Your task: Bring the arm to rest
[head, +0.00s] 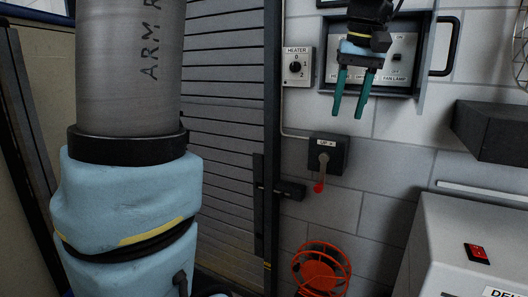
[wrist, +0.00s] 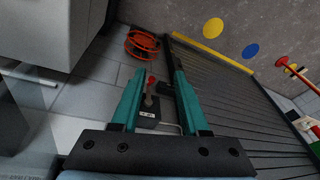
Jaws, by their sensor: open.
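My gripper (head: 351,92) shows at the top right of the head view, with two teal fingers pointing down. It is open, and nothing shows between the fingers. It hangs in front of a wall panel with switches (head: 398,58). In the wrist view my gripper (wrist: 158,90) has its fingers spread apart, with a dark switch box (wrist: 147,113) and its red-tipped lever (wrist: 151,80) seen beyond them. My blue-padded arm fills the left of the head view.
The dark lever box (head: 328,153) is on the block wall below my gripper. A heater dial (head: 297,67) is left of it. A slatted shutter (head: 222,130) stands at centre left. A grey cabinet (head: 470,240) and dark box (head: 492,130) are at right. An orange reel (head: 321,270) is low down.

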